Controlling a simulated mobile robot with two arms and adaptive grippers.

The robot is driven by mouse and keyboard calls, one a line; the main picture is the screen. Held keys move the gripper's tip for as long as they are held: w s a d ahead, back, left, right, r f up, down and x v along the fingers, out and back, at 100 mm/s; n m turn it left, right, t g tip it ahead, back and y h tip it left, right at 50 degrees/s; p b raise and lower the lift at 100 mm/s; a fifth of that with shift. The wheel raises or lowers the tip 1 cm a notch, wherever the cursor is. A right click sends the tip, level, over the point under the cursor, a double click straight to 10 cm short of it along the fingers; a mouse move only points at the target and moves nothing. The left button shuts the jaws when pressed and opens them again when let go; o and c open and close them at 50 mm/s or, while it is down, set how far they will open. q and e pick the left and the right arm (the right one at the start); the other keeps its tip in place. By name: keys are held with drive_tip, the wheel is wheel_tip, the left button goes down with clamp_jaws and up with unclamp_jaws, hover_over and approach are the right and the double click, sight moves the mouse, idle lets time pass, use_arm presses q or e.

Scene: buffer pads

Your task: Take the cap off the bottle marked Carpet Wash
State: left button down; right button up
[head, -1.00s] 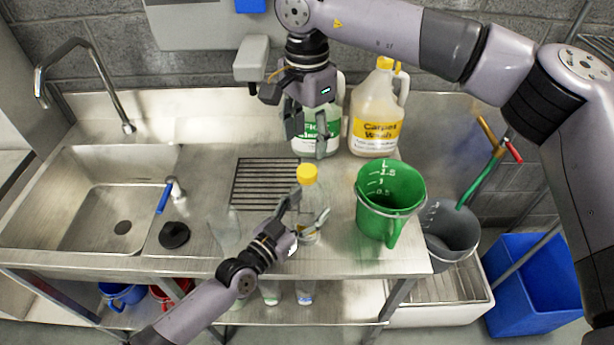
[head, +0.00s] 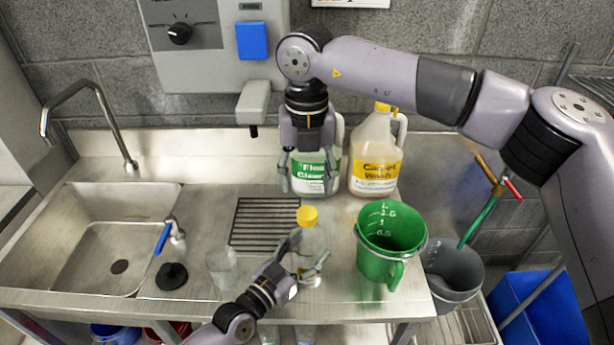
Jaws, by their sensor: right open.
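The Carpet Wash bottle (head: 372,172) is a pale jug with a yellow label, upright at the back of the steel counter. Its yellow cap (head: 382,107) is on top, close under my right arm. My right gripper (head: 309,188) points down, open and empty, left of that jug and in front of the green-labelled Floor Cleaner jug (head: 314,172), partly hiding it. My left gripper (head: 306,262) has its fingers on both sides of a clear bottle (head: 311,240) with a yellow cap (head: 307,216), standing near the counter's front, and looks shut on it.
A green measuring jug (head: 388,248) stands right of the clear bottle. A clear cup (head: 222,268) and a black plug (head: 171,276) are to the left, beside the sink (head: 110,250). A slotted drain grate (head: 262,224) lies mid-counter. A grey bucket (head: 455,268) is at the right.

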sight(307, 213)
drive_tip(key=m, duration=0.4)
drive_tip(key=shift+m, duration=0.3)
drive_tip(key=m, duration=0.4)
drive_tip(key=shift+m, duration=0.3)
drive_tip(key=m, duration=0.9)
drive_tip(key=shift+f+m, duration=0.3)
drive_tip(key=shift+f, duration=3.75)
drive_tip(key=shift+c, duration=0.4)
